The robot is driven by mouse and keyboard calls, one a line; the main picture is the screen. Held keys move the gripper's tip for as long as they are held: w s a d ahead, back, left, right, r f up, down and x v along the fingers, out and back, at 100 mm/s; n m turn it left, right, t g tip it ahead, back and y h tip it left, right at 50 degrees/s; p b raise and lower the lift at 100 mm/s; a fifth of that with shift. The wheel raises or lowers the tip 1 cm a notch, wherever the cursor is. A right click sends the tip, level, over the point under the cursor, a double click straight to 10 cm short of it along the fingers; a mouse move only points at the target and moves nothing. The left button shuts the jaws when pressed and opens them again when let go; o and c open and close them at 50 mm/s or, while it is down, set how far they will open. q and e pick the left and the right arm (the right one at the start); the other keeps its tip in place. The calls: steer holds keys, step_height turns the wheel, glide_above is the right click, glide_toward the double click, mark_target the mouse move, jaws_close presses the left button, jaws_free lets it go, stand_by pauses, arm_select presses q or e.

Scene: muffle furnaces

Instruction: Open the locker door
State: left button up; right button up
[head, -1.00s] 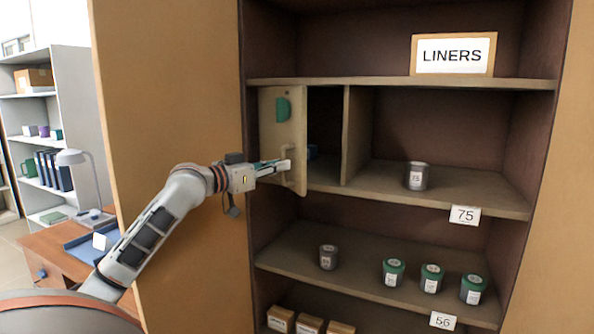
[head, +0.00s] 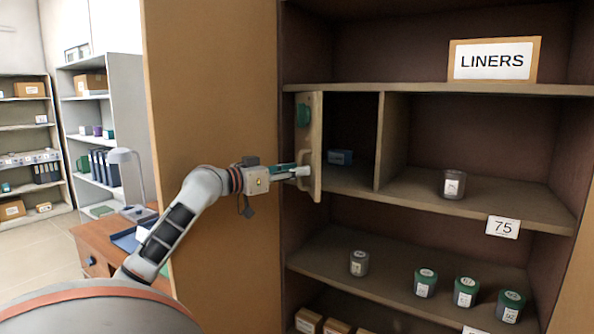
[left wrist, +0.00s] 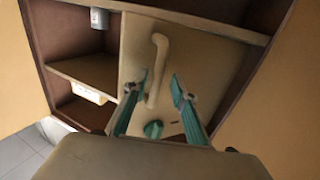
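The small beige locker door (head: 316,130) is hinged at the left of its compartment and stands partly open, almost edge-on in the head view. It fills the middle of the left wrist view (left wrist: 195,60). It bears a green round piece (left wrist: 153,129) and a beige bar handle (left wrist: 158,50). My left gripper (head: 302,172) is at the handle. In the left wrist view its two teal fingers (left wrist: 160,84) stand apart on either side of the handle, with a visible gap on the right. A blue item (head: 341,157) lies inside the compartment. My right gripper is out of view.
A grey jar (head: 453,184) stands on the same shelf, right of the divider (head: 393,140). Several jars stand on the shelf below. A tall tan panel (head: 215,170) is left of the compartment. A desk (head: 95,250) is farther left.

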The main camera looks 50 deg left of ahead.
arm_select(q)
steer(key=shift+d+r, duration=0.1)
glide_toward(310, 130)
steer(key=w, duration=0.5)
steer(key=shift+d, duration=0.1)
